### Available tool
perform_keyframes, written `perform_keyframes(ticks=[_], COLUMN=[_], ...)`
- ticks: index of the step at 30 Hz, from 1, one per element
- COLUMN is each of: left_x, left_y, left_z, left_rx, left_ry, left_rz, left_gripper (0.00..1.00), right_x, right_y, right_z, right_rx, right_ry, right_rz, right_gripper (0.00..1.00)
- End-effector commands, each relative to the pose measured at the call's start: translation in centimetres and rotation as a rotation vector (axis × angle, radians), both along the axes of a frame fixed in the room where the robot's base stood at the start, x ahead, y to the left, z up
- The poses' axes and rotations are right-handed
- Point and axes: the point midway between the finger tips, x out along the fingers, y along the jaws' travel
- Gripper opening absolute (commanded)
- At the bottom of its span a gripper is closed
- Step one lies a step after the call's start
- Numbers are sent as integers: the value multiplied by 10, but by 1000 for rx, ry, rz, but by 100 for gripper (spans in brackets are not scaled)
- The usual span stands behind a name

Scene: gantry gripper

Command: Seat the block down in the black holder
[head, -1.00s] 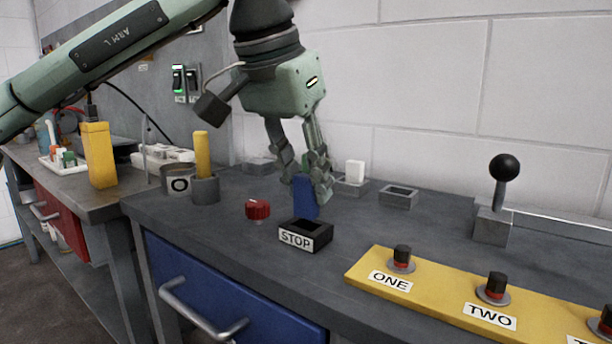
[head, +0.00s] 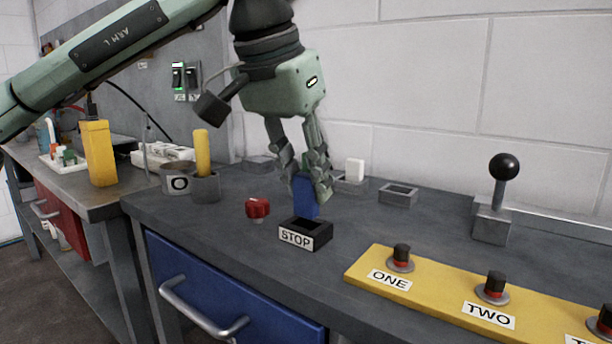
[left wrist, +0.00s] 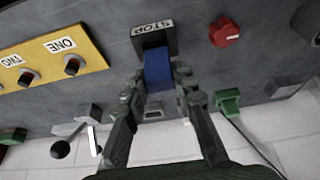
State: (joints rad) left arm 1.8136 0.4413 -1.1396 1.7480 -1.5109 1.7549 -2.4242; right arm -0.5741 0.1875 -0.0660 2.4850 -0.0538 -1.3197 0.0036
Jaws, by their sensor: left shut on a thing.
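The blue block (head: 304,197) is upright between the fingers of my left gripper (head: 308,184), which is shut on it. The black holder (head: 306,235), an open-topped box with a STOP label, stands on the grey bench just in front of the block. In the left wrist view, the block (left wrist: 158,72) reaches from the fingers to the edge of the holder (left wrist: 153,40). The block's lower end is hidden behind the holder in the head view, so I cannot tell whether they touch. My right gripper is not in view.
A red knob (head: 257,208) sits left of the holder. A yellow panel (head: 440,284) with black buttons lies to the right. Behind are a grey socket (head: 398,196) and a white block (head: 355,171). A lever (head: 497,205) stands further right. A grey cup (head: 205,188) holds a yellow block.

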Motion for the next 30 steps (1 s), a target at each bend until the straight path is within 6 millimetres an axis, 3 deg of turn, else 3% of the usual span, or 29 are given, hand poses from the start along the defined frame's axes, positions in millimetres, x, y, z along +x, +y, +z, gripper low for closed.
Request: perform_keyframes(ticks=[30], left_x=[0], left_y=[0], left_z=[1], left_rx=[0], left_ry=[0], left_rz=[0], left_gripper=[0], right_x=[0], right_y=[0], right_z=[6], right_rx=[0], right_ry=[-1], right_rz=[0], right_gripper=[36])
